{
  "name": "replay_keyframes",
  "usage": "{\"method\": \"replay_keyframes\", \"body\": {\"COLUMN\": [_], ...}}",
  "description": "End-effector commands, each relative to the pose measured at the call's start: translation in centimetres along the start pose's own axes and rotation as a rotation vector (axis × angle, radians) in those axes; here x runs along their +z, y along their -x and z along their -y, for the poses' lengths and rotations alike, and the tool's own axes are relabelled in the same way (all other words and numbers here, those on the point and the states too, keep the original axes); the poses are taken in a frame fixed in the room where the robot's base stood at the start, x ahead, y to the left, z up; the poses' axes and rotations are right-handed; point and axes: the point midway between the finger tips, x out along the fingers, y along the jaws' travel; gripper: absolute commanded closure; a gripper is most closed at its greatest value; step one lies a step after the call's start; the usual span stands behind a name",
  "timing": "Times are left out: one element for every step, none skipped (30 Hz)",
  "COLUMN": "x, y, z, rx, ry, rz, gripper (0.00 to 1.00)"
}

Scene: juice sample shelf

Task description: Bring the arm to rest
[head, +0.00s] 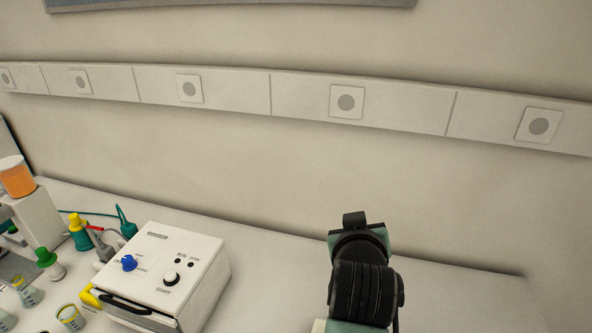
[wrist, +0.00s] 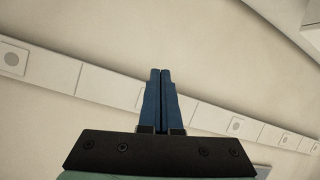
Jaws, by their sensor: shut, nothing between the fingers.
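My gripper (wrist: 160,72) shows in the wrist view with its two blue fingers shut together and nothing between them. Behind the fingers in that view are only the wall and its socket strip. In the head view my arm rises at the lower right, in front of the wall and to the right of the white instrument. The gripper's fingers cannot be made out in the head view.
A white instrument box (head: 205,258) with knobs stands on the bench (head: 460,300). To its left are small flasks, a green-capped bottle (head: 48,262) and an orange-filled jar (head: 17,176). The wall (head: 250,165) carries a socket strip (head: 300,100). The bench right of my arm is clear.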

Motion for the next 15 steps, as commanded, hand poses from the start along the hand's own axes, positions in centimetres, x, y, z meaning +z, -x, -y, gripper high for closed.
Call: {"method": "replay_keyframes", "body": {"x": [-3.3,-5.3,-7.8,-9.6,-11.3,-13.4,-14.8,-16.1,-17.7,-18.6,-19.4,-20.3,-20.8,-21.2,-21.6], "y": [1.5,2.7,4.5,5.9,7.5,9.8,11.6,13.5,16.1,18.0,19.9,22.3,23.9,25.5,27.3], "z": [0.0,0.0,-0.1,-0.1,-0.1,-0.1,0.0,0.0,0.0,0.0,0.1,0.1,0.1,0.1,0.1], "rx": [0.019,0.028,0.038,0.042,0.045,0.047,0.046,0.044,0.04,0.036,0.031,0.023,0.017,0.011,0.003], "ry": [-0.023,-0.038,-0.059,-0.076,-0.092,-0.114,-0.131,-0.147,-0.169,-0.186,-0.2,-0.219,-0.231,-0.243,-0.256], "rz": [-0.127,-0.198,-0.293,-0.363,-0.434,-0.528,-0.598,-0.667,-0.756,-0.819,-0.88,-0.954,-1.005,-1.05,-1.104], "gripper": [1.0,1.0,1.0,1.0,1.0,1.0,1.0,1.0,1.0,1.0,1.0,1.0,1.0,1.0,1.0]}}
